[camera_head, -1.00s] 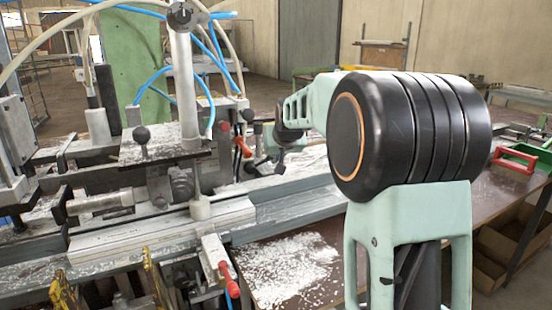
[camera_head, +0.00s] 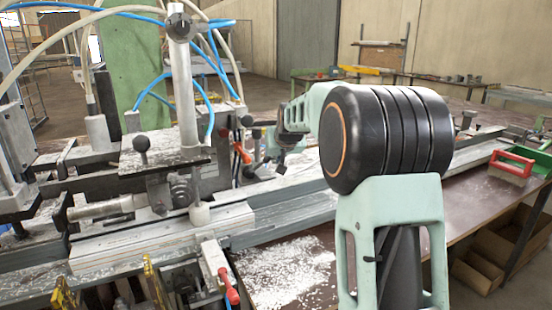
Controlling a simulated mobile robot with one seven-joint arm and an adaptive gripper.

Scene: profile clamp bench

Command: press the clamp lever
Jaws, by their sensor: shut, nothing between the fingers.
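The profile clamp bench holds a long pale metal profile (camera_head: 165,238). A small red-orange lever handle (camera_head: 243,153) stands behind the profile, right of the upright post. A second lever with a red grip (camera_head: 232,296) sits at the front edge. I cannot tell which of them is the clamp lever. My gripper (camera_head: 257,168) is shut and empty. It is small and partly dark against the bench, just right of the rear red handle. I cannot tell whether it touches that handle. My own arm link covers part of the view to its right.
A grey post (camera_head: 184,90) with blue hoses rises left of my gripper. A dark plate with a black ball knob (camera_head: 141,143) stands further left. A brush with a red handle (camera_head: 512,163) and a green box (camera_head: 535,153) lie on the right of the table. White chips (camera_head: 285,275) cover the front.

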